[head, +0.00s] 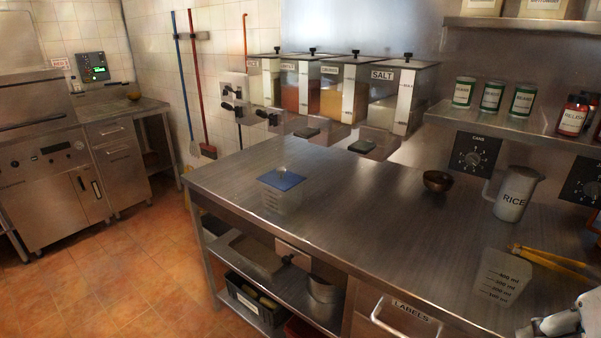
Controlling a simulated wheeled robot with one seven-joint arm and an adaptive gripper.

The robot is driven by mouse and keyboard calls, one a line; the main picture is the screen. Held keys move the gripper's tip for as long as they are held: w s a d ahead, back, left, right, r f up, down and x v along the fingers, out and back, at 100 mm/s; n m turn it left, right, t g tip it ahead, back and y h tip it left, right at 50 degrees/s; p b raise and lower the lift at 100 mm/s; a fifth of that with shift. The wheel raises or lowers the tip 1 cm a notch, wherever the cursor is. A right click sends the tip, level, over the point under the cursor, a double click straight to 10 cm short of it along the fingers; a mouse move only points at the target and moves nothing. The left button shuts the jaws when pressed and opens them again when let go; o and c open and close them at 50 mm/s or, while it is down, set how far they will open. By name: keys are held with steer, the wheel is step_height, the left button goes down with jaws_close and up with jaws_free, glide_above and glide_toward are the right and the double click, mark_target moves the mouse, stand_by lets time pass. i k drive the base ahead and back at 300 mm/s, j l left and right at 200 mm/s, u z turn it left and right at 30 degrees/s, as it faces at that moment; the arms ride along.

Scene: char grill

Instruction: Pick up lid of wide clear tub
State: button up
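A clear tub (283,201) with a flat blue lid (281,179) stands upright on the steel counter, left of the middle in the head view. The lid sits on top of the tub, and faint marks show on the tub's front wall. A piece of my arm shows at the bottom right corner, well apart from the tub. My gripper cannot be made out in this view. Nothing touches the lid.
The steel counter (350,220) is clear around the tub. A brown bowl (437,181), a RICE pitcher (516,194), a clear measuring cup (502,276) and yellow tongs (549,257) are to the right. Dispensers, including SALT (402,96), hang behind.

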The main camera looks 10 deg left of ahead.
mark_target(280, 178)
steer(key=u, duration=0.85)
steer(key=i+j+z, duration=0.1)
steer(key=z, duration=0.3)
steer(key=i+j+z, duration=0.1)
steer(key=z, duration=0.25)
steer(key=i+j+z, duration=0.2)
steer(key=i+j, duration=0.15)
steer(key=j, duration=0.25)
steer(key=i+j+z, duration=0.1)
steer(key=j, duration=0.2)
steer(key=i+j+z, duration=0.1)
steer(key=j, duration=0.25)
steer(key=i+j+z, duration=0.1)
steer(key=j, duration=0.25)
steer(key=i+j, duration=0.2)
steer(key=j, duration=0.15)
steer(key=i+j, duration=0.2)
steer(key=j, duration=0.2)
